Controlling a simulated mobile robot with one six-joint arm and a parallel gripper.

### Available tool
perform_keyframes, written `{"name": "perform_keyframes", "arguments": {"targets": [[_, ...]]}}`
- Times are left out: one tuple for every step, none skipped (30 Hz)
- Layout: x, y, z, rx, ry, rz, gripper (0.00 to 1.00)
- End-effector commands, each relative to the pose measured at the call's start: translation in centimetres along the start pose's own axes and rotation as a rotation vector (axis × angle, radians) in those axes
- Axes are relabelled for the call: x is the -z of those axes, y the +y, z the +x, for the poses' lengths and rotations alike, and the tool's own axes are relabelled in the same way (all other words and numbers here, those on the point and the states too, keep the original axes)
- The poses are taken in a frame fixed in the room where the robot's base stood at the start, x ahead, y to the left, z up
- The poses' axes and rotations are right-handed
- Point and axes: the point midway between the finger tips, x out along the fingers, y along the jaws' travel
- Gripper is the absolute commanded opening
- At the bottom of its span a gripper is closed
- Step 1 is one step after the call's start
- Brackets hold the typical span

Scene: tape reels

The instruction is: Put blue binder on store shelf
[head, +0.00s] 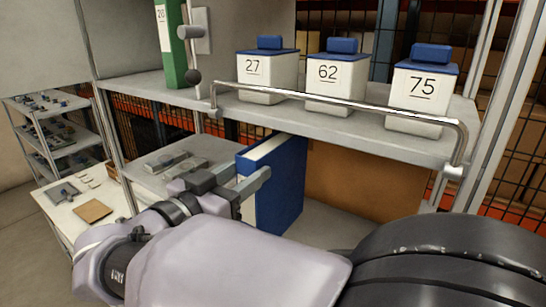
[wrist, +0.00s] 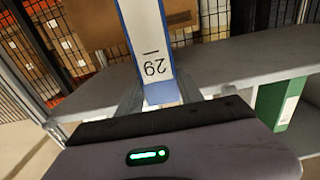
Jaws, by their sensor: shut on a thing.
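The blue binder (head: 285,185) stands upright in the lower bay, below the upper shelf board. Its pages show as a white top edge. My gripper (head: 252,182) is shut on its near, spine side. In the wrist view the binder's white spine label (wrist: 146,35) reads 29 upside down, between my gripper's fingers (wrist: 160,95). The store shelf unit has an upper board (head: 330,122) and a lower grey board (head: 325,222). I cannot tell whether the binder's bottom touches the lower board.
White boxes with blue lids marked 27 (head: 265,75), 62 (head: 333,80) and 75 (head: 420,95) stand above, behind a metal rail (head: 340,103). A green binder (head: 172,50) is upper left. A brown panel (head: 360,180) stands right of the blue binder. Small parts (head: 170,160) lie left.

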Motion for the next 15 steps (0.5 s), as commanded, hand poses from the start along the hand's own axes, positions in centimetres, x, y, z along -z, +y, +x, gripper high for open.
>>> {"name": "perform_keyframes", "arguments": {"targets": [[0.1, 0.6, 0.5, -0.002, 0.003, 0.000, 0.00], [0.0, 0.9, 0.9, -0.002, 0.003, 0.000, 0.00], [0.0, 1.5, 1.3, -0.002, 0.002, 0.000, 0.00], [-0.1, 1.9, 1.7, -0.003, 0.003, 0.000, 0.00], [-0.2, 2.3, 2.1, -0.002, 0.002, 0.000, 0.00], [-0.2, 3.0, 2.7, -0.003, 0.003, 0.000, 0.00], [-0.3, 3.4, 3.1, -0.003, 0.002, 0.000, 0.00], [-0.3, 3.9, 3.6, -0.003, 0.003, 0.000, 0.00], [-0.4, 4.6, 4.2, -0.003, 0.002, 0.000, 0.00], [-0.4, 5.1, 4.7, -0.004, 0.004, 0.000, 0.00], [-0.5, 5.6, 5.1, -0.004, 0.002, 0.000, 0.00], [-0.6, 6.3, 5.7, -0.004, 0.003, 0.000, 0.00], [-0.7, 6.7, 6.1, -0.003, 0.003, 0.000, 0.00], [-0.7, 7.2, 6.6, -0.004, 0.003, 0.000, 0.00], [-0.8, 7.8, 7.1, -0.003, 0.003, 0.000, 0.00]]}}
